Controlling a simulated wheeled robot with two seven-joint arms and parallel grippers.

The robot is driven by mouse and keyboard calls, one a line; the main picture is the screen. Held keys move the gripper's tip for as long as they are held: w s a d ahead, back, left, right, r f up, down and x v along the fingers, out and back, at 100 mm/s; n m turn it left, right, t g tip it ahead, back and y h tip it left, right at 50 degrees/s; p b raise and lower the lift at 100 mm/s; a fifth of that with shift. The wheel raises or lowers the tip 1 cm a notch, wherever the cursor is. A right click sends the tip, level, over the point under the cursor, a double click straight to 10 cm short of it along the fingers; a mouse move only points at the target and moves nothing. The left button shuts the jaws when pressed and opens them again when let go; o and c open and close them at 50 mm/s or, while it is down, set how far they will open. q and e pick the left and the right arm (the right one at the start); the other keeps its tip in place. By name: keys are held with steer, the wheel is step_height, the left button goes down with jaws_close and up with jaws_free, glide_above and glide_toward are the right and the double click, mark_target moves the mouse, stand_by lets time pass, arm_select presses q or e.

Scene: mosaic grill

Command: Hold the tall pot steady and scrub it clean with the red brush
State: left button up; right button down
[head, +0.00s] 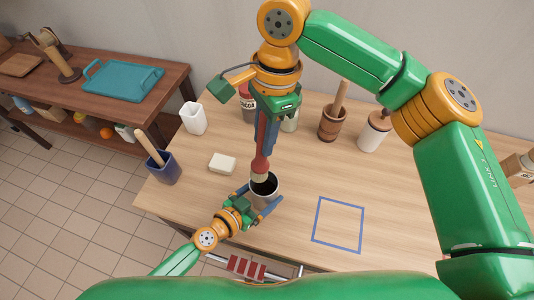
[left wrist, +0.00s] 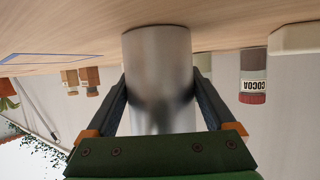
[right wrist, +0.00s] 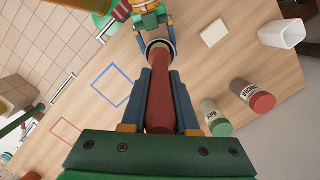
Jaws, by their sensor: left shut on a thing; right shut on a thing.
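The tall pot (head: 275,188) is a grey metal cylinder with a dark inside, upright near the table's front edge. My left gripper (head: 258,203) is shut on its sides; in the left wrist view the pot (left wrist: 160,55) sits between both fingers, with a dark smudged area on its wall. The red brush (head: 260,164) points down from my right gripper (head: 267,132), which is shut on its handle. Its pale bristle end is at the pot's mouth; how deep it reaches I cannot tell. In the right wrist view the brush (right wrist: 170,90) overlaps the pot rim (right wrist: 150,43).
A blue square outline (head: 338,225) lies clear on the table right of the pot. A soap-like block (head: 222,163), blue container (head: 163,168) and white cup (head: 194,118) stand left.

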steer(key=shift+a+f+n+t+h, duration=0.15)
steer(key=shift+f+n+h, duration=0.15)
steer(key=shift+f+n, duration=0.15)
steer(key=shift+a+f+n+t+h, duration=0.15)
steer(key=shift+f+n+h, duration=0.2)
steer(key=shift+n, duration=0.2)
steer(key=shift+d, duration=0.1)
steer(key=shift+f, duration=7.2)
steer(key=shift+f, duration=0.5)
